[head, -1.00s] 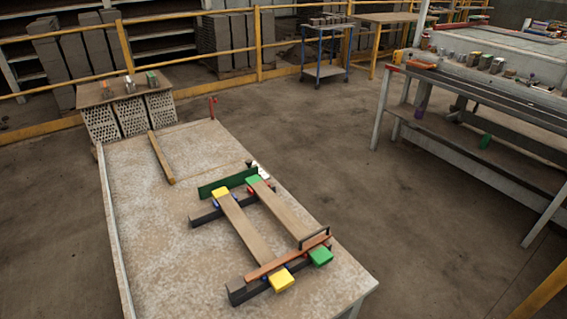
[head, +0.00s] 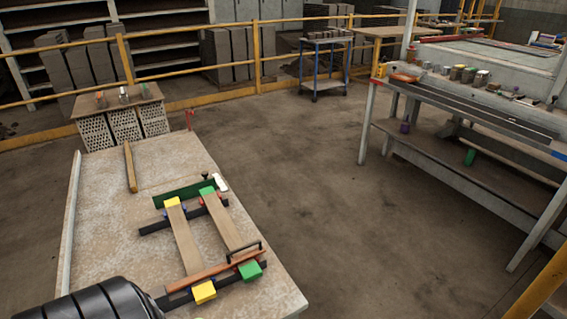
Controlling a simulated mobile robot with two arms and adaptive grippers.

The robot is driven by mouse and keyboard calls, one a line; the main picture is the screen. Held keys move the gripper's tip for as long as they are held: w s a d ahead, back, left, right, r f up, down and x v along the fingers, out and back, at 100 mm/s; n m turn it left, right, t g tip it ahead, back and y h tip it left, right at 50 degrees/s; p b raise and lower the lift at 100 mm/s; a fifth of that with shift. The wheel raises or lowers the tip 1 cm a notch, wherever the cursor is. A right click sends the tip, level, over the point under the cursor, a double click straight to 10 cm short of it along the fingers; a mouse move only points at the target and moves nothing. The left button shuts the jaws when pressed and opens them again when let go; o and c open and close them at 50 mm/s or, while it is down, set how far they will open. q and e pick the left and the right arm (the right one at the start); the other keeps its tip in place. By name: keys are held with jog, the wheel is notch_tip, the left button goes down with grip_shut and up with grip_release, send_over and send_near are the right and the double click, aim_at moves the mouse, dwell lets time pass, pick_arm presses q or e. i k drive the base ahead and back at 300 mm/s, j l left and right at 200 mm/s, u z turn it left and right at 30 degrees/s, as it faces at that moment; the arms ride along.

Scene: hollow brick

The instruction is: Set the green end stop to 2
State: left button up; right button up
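A long dark green bar (head: 178,195) lies across the far end of a jig on the stone-topped table (head: 110,215). A small white piece (head: 221,183) is beside the bar's right end; any marks on it are too small to read. One green block (head: 207,190) is at the far end of the right wooden board (head: 222,222); another green block (head: 250,271) is at the near right. Yellow blocks (head: 204,291) mark both ends of the left board (head: 184,240). No gripper fingers show. A black ribbed part of mine enters at lower left, hiding the table's near left corner.
An orange-brown bar (head: 215,270) crosses the jig's near end, with a black handle (head: 245,250) by it. A loose wooden strip (head: 130,167) lies at the far left. A workbench (head: 465,115) stands right; the floor between is clear.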

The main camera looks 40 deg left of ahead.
aim_at(184, 193)
jog(key=i+l+z, duration=0.1)
jog(key=i, duration=0.25)
jog(key=i+l, duration=0.25)
jog(key=i+u, duration=0.25)
jog(key=u, duration=0.2)
jog(key=i+l+u, duration=0.1)
jog(key=i+u, duration=0.2)
jog(key=u, duration=0.2)
jog(key=i+l+u, duration=0.15)
jog(key=u, duration=0.3)
jog(key=i, duration=0.05)
